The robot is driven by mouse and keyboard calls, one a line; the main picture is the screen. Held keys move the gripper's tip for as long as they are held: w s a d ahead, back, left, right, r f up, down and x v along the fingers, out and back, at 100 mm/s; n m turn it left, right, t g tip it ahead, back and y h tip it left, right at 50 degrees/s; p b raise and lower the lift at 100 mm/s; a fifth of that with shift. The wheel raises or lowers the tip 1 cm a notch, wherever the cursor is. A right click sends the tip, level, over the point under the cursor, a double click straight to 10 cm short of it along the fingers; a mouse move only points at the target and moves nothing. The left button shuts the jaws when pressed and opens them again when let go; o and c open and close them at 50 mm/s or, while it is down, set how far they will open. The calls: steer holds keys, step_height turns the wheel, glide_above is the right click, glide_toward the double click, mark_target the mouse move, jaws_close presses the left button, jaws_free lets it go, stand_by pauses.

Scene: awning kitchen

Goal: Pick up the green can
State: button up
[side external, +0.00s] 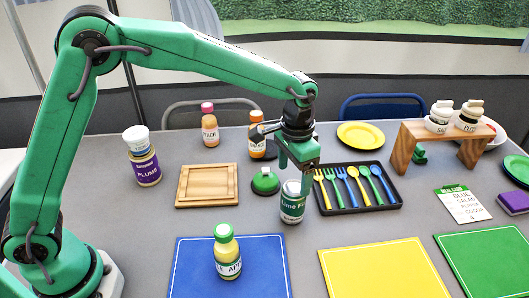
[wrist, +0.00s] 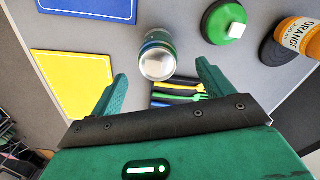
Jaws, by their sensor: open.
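The green can (side external: 292,203) stands upright on the grey table, with a white label band and a silver lid. In the wrist view the can (wrist: 157,60) shows its lid, a little beyond the fingertips and between their lines. My gripper (side external: 294,162) points down just above the can in the side view. In the wrist view my gripper (wrist: 161,72) is open, with its two green fingers apart and nothing between them. In the side view the fingers partly cover the can's top, so I cannot tell the exact gap.
A black tray (side external: 385,206) of colourful cutlery lies close to the can's right. A green round object with a white knob (side external: 265,181) sits just behind left. A green-capped bottle (side external: 227,254) stands on the blue mat (side external: 187,283) in front. A wooden tray (side external: 180,190) lies left.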

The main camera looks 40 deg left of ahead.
mark_target(294, 197)
steer(key=shift+w+d+f, duration=0.1)
steer(key=shift+d+f, duration=0.15)
steer(key=shift+f, duration=3.9)
steer(key=c, duration=1.3)
